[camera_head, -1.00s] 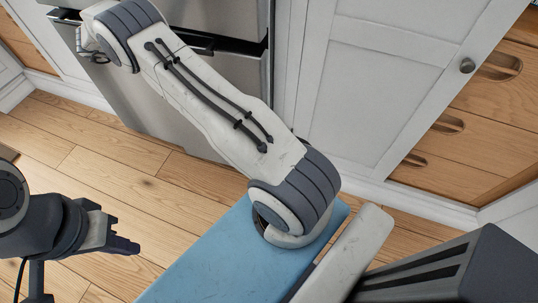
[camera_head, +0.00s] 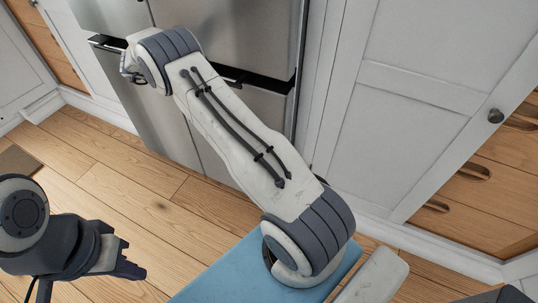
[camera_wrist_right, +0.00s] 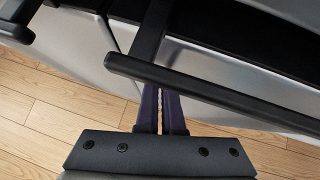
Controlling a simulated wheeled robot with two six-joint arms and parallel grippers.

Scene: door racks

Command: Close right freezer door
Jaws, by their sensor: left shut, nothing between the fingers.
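The steel fridge-freezer stands at the top of the head view. Its right freezer door (camera_head: 268,112) shows below the dark gap, right of my right arm; the arm covers part of it. I cannot tell how far it stands open. My right gripper is mostly hidden behind its wrist at the upper left. In the right wrist view, its two fingers (camera_wrist_right: 160,108) point at the steel front, close together, with a dark handle bar (camera_wrist_right: 215,88) crossing in front of them. My left gripper (camera_head: 130,268) is shut and empty above the floor at the lower left.
Wooden drawers (camera_head: 475,185) are at the far right. The wooden floor (camera_head: 130,190) is clear in front of the fridge.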

